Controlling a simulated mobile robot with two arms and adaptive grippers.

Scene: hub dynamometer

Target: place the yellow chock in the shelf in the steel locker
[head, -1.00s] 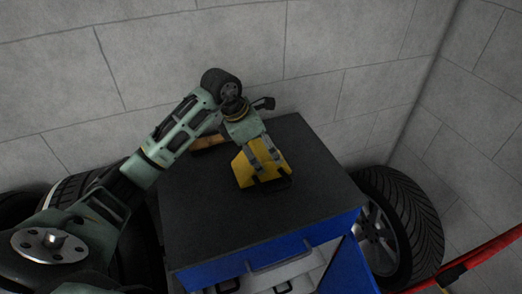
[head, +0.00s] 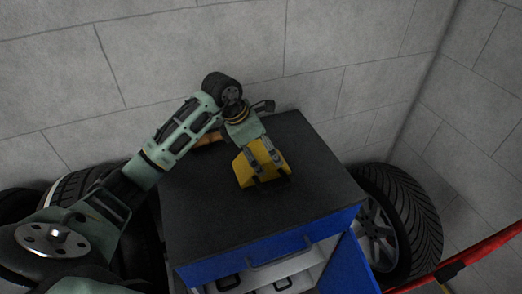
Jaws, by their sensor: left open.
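The yellow chock (head: 246,172) stands on the dark top of the blue steel locker (head: 200,228). My left gripper (head: 267,174) reaches down over the chock from behind, with its fingers around it. The gripper is open, and I cannot tell whether the fingers touch the chock. The front of the locker is open at the bottom of the view, and a pale interior (head: 262,280) with dark handles shows there. The locker's inner shelf is not clear from here. My right gripper is not in view.
A brown wooden-looking piece (head: 209,139) lies at the back of the top, partly behind my left arm. A wheel (head: 397,225) stands to the right, and tyres (head: 75,187) stand to the left. A red barrier (head: 480,252) crosses the lower right. A block wall closes the back.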

